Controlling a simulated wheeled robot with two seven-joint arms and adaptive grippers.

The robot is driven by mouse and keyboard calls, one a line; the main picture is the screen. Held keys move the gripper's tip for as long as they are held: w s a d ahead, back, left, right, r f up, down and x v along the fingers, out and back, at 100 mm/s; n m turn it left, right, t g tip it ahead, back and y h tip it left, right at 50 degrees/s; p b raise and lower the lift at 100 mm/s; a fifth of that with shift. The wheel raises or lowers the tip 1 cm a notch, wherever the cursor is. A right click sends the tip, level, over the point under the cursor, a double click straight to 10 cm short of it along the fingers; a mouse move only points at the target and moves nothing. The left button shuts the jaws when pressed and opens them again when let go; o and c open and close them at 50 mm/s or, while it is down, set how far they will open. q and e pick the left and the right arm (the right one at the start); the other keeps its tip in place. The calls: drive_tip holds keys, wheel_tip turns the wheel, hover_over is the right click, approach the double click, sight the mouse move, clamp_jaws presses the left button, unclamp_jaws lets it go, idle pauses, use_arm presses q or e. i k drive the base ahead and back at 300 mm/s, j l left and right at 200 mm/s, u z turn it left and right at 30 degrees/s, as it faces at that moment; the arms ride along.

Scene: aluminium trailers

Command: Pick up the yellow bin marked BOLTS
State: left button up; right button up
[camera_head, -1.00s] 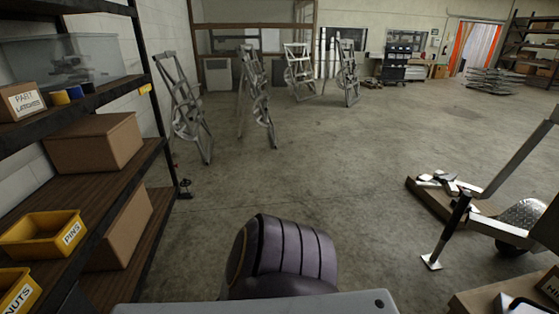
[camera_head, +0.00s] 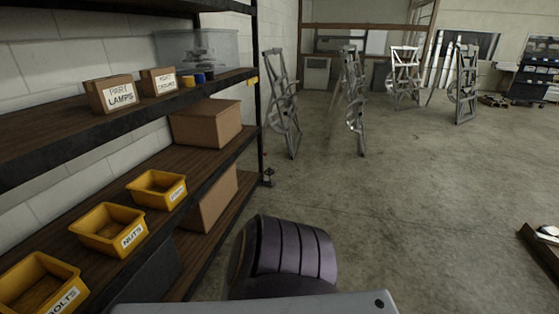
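The yellow bin marked BOLTS (camera_head: 32,277) sits on the lower wooden shelf at the bottom left, cut off by the picture's lower edge. Its white label faces the aisle. The yellow bin marked NUTS (camera_head: 108,230) stands behind it on the same shelf. A third, smaller-looking yellow bin (camera_head: 156,188) stands farther along; its label is too small to read surely here. All three look open-topped, and I see nothing in them. Neither of my grippers is in view.
The shelf rack's black upright (camera_head: 260,130) stands at its far end. The upper shelf holds cardboard boxes (camera_head: 112,94) and a clear tub (camera_head: 196,48). Brown cartons (camera_head: 206,122) stand beyond the bins. Concrete floor (camera_head: 400,200) is open to the right; metal frames (camera_head: 354,100) stand farther back.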

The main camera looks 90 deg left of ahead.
sight(41, 284)
drive_tip(key=u, duration=4.05)
